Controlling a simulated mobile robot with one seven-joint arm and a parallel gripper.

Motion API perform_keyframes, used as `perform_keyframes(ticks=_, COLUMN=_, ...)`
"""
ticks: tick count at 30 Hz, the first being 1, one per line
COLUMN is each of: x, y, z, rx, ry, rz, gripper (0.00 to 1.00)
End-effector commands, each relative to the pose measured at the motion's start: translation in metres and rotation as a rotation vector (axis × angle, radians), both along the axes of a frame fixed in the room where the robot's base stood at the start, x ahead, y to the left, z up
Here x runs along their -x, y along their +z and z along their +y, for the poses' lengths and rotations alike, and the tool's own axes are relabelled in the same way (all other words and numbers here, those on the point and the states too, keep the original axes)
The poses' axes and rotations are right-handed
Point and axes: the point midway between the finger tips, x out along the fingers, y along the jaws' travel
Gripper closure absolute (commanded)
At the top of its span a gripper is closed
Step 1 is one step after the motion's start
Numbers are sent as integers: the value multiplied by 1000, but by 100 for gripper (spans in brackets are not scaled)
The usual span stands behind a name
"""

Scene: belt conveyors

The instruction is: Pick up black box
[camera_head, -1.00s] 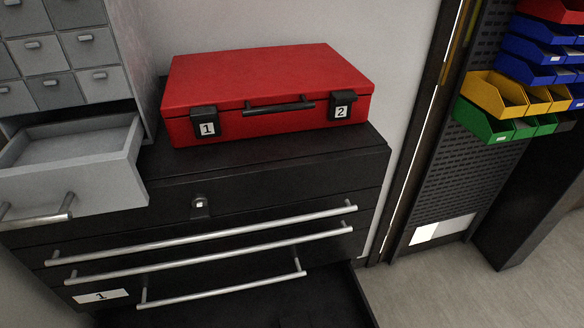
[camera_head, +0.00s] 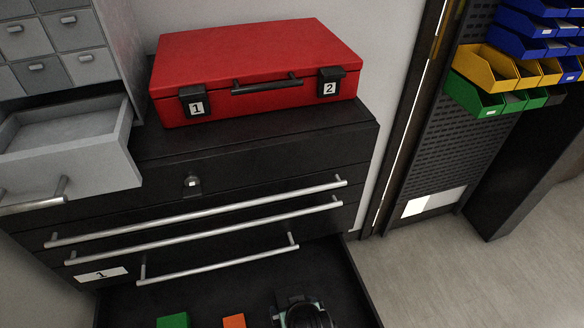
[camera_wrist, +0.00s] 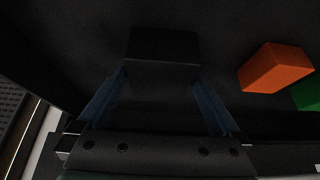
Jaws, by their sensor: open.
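The black box (camera_wrist: 163,45) lies in the dark open bottom drawer and is hard to tell from its floor. It shows in the wrist view just beyond my gripper (camera_wrist: 160,80). The two blue fingers are spread wide, with their tips near the left and right sides of the box; I cannot tell whether they touch it. Nothing is held. In the head view, part of my arm's end (camera_head: 303,312) shows at the bottom edge over the drawer (camera_head: 240,285), and the black box cannot be made out there.
An orange block (camera_wrist: 275,68) and a green block (camera_wrist: 308,94) lie in the drawer to the right of the black box in the wrist view. Above the drawer are long metal handles (camera_head: 200,216). A red case (camera_head: 255,70) sits on the cabinet.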

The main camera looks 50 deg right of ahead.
Motion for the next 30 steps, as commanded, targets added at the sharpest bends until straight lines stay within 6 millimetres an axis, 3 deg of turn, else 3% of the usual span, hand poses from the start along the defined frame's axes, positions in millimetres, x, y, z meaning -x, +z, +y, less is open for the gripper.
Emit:
perform_keyframes(ticks=4, x=-5, y=-10, z=-3, rx=-1, ry=0, rz=1, gripper=0)
perform_keyframes(ticks=13, x=-6, y=-13, z=-4, rx=1, ry=0, rz=0, gripper=0)
perform_keyframes(ticks=27, x=-6, y=-13, z=-4, rx=0, ry=0, rz=0, gripper=83)
perform_keyframes(ticks=30, x=-7, y=-12, z=-4, rx=2, ry=0, rz=-2, gripper=86)
